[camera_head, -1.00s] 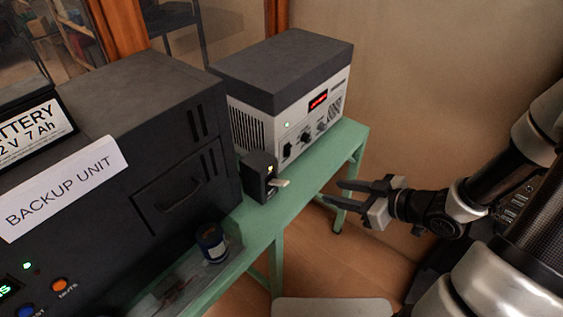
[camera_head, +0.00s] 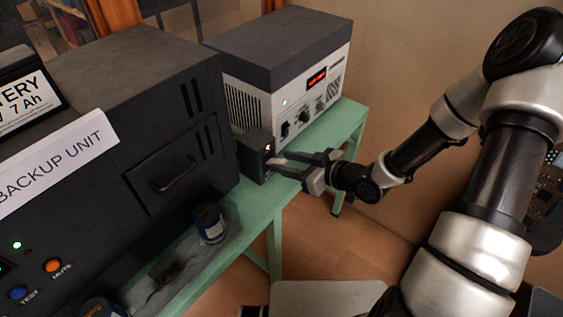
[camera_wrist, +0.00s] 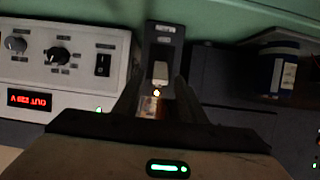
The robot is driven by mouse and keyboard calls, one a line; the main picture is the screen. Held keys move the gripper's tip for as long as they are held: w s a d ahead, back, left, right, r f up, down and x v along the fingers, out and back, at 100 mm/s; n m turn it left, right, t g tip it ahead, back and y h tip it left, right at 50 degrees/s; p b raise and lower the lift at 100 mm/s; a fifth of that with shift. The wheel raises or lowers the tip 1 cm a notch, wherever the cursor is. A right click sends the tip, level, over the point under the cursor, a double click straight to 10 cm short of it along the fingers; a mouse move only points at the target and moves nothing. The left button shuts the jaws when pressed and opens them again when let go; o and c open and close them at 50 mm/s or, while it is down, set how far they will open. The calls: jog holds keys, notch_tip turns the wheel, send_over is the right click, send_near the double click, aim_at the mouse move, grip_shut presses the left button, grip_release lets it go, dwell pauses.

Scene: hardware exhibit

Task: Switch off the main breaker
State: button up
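The main breaker (camera_head: 255,158) is a small dark box on the green bench, between the backup unit and the white-fronted supply. A small light glows on its face. Its pale lever (camera_wrist: 160,73) sticks out toward me in the wrist view. My gripper (camera_head: 281,161) is open at the breaker's front, with one finger on each side of the lever. In the wrist view the fingers stand apart, with the lever between their tips; I cannot tell whether either touches it. In the head view the fingers partly hide the lever.
The dark backup unit (camera_head: 130,120) stands close on the left. The white-fronted supply (camera_head: 305,105), with a red display, stands behind. Right of the bench is open floor.

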jog(key=shift+x, duration=1.05)
grip_shut()
